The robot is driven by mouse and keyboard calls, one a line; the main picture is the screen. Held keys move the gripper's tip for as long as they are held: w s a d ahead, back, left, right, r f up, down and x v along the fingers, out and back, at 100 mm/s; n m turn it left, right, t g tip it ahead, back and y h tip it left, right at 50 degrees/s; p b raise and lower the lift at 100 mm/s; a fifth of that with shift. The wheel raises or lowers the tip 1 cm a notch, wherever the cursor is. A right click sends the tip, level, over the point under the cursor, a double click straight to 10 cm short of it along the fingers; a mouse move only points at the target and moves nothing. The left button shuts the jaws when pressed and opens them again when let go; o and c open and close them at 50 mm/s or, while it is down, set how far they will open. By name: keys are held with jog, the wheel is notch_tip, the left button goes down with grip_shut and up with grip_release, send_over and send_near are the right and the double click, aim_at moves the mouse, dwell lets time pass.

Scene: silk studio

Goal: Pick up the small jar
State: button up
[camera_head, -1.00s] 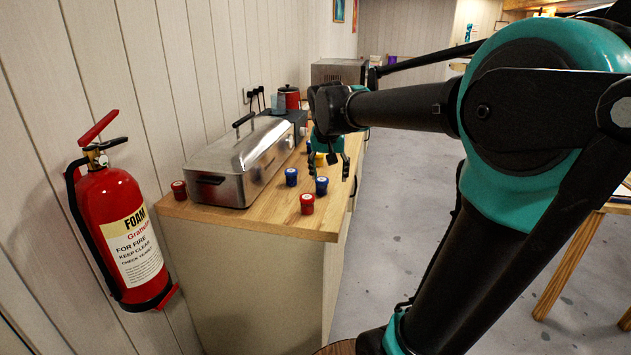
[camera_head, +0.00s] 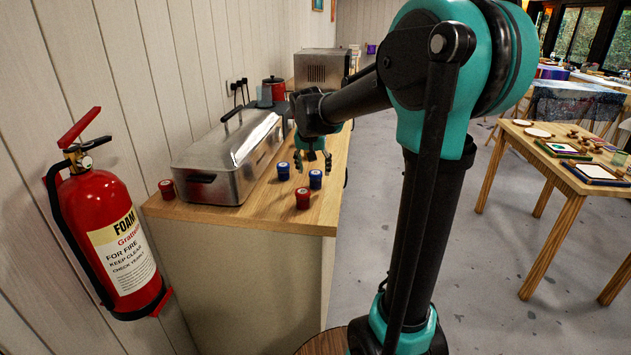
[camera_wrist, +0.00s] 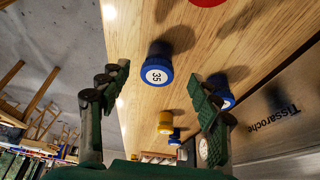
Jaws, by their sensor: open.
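Several small jars stand on the wooden counter (camera_head: 240,212). A blue jar (camera_head: 315,179) stands near its right edge. In the wrist view this blue jar (camera_wrist: 157,68) has a white lid marked 35 and appears between my fingers, ahead of them. A second blue jar (camera_head: 283,170) is to its left; in the wrist view it shows partly behind a finger (camera_wrist: 222,93). A red jar (camera_head: 303,198) stands nearer the front and another red jar (camera_head: 165,189) at the front left. A yellow jar (camera_wrist: 165,123) shows in the wrist view. My gripper (camera_head: 312,158) is open and empty, just behind the right blue jar.
A metal lidded box (camera_head: 232,160) fills the counter's left side. A red canister (camera_head: 273,90) and a metal appliance (camera_head: 325,68) stand behind. A fire extinguisher (camera_head: 105,230) hangs on the left wall. Floor (camera_head: 450,250) is open between the counter and the right table (camera_head: 540,165).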

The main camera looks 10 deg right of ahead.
aim_at(315, 173)
jog(key=shift+x, duration=2.95)
jog(key=shift+w+d+r, duration=0.1)
jog(key=shift+w+d, duration=0.1)
jog(key=c, duration=1.3)
jog(key=shift+r, duration=0.1)
